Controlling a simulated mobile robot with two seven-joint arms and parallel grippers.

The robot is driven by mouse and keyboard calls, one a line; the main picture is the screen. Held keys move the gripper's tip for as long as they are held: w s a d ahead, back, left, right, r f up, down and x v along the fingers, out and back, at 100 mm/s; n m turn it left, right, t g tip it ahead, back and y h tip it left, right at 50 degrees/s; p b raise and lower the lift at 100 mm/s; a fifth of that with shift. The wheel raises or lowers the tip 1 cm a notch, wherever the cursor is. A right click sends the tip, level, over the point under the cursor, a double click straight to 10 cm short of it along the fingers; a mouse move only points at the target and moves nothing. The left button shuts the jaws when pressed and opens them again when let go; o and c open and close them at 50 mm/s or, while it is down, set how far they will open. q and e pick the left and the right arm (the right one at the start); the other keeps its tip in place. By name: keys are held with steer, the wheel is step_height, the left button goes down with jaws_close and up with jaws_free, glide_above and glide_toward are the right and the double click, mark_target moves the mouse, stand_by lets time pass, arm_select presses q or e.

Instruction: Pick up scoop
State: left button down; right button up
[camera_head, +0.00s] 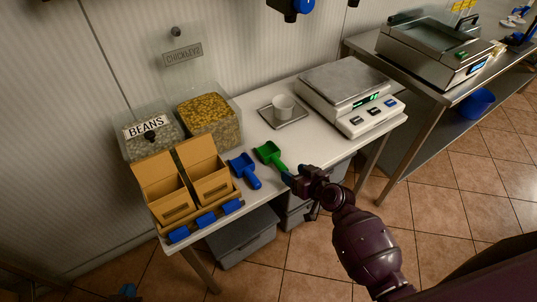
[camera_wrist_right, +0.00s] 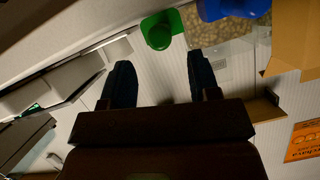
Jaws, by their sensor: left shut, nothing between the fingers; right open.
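A green scoop (camera_head: 268,153) lies on the white counter, its handle pointing toward the front edge. A blue scoop (camera_head: 243,169) lies to its left. My right gripper (camera_head: 289,179) is open and empty at the counter's front edge, close to the end of the green handle. In the right wrist view the green scoop (camera_wrist_right: 160,30) is just beyond and between the two fingertips (camera_wrist_right: 160,62), with the blue scoop (camera_wrist_right: 235,8) to its right. My left gripper (camera_head: 127,290) shows only as a small bluish tip at the bottom left, shut and away from the counter.
Bins of beans (camera_head: 150,137) and chickpeas (camera_head: 209,120) stand behind cardboard boxes (camera_head: 165,186) at the counter's left. A cup (camera_head: 283,107) on a tray (camera_head: 283,120) and a scale (camera_head: 352,97) stand right of the scoops. Grey crates (camera_head: 243,240) are below.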

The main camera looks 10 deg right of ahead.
mark_target(285, 167)
steer(key=shift+x, duration=2.6)
steer(key=shift+s+f, duration=0.1)
steer(key=shift+c, duration=0.2)
steer(key=c, duration=0.7)
jaws_close()
